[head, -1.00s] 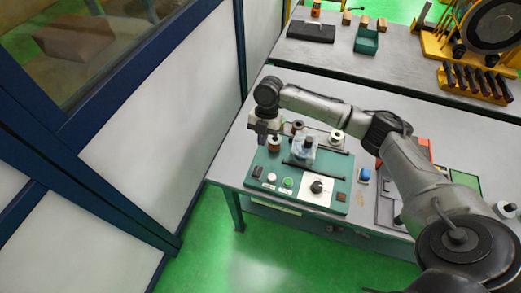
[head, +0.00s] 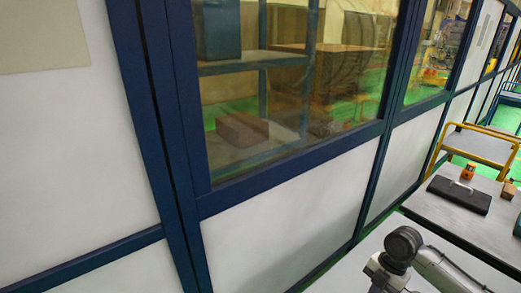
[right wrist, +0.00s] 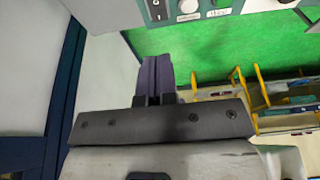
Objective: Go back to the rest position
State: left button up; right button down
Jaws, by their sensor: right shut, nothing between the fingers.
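My right gripper (right wrist: 155,75) shows in the right wrist view with its two dark fingers together and nothing between them. It hangs over green floor, below the edge of a green board with knobs (right wrist: 188,10). In the head view my right arm reaches in at the lower right corner; its wrist is at the bottom edge and the fingers are cut off. My left gripper is in neither view.
In the head view a blue-framed partition with windows (head: 290,170) fills the left and middle. A grey table (head: 455,205) at right carries a black case (head: 460,195) and an orange item (head: 468,172). The wrist view shows yellow-framed shelving (right wrist: 265,95) at right.

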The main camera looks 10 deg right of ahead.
jog(key=w+r+m+t+h, duration=0.55)
jog(key=r+m+t, duration=0.2)
jog(key=m, duration=0.55)
jog(key=s+a+r+m+t, duration=0.3)
jog(key=a+t, duration=0.2)
jog(key=a, duration=0.5)
jog(key=s+a+f+m+g+y, duration=0.15)
jog(key=s+a+f+g, duration=0.25)
jog(key=s+f, duration=0.9)
jog(key=s+a+f+m+g+y, duration=0.1)
jog(key=s+a+f+m+g, duration=0.2)
jog(key=s+f, duration=1.05)
jog(key=w+r+p+v, duration=0.1)
jog(key=w+p+v, duration=0.1)
jog(key=p+v, duration=1)
jog(key=w+r+p+v, duration=0.1)
jog(key=w+p+v, duration=0.2)
jog(key=p+v, duration=1)
jog(key=v, duration=0.3)
jog(key=shift+w+a+r, duration=0.15)
jog(key=shift+a+r, duration=0.05)
jog(key=shift+a, duration=0.05)
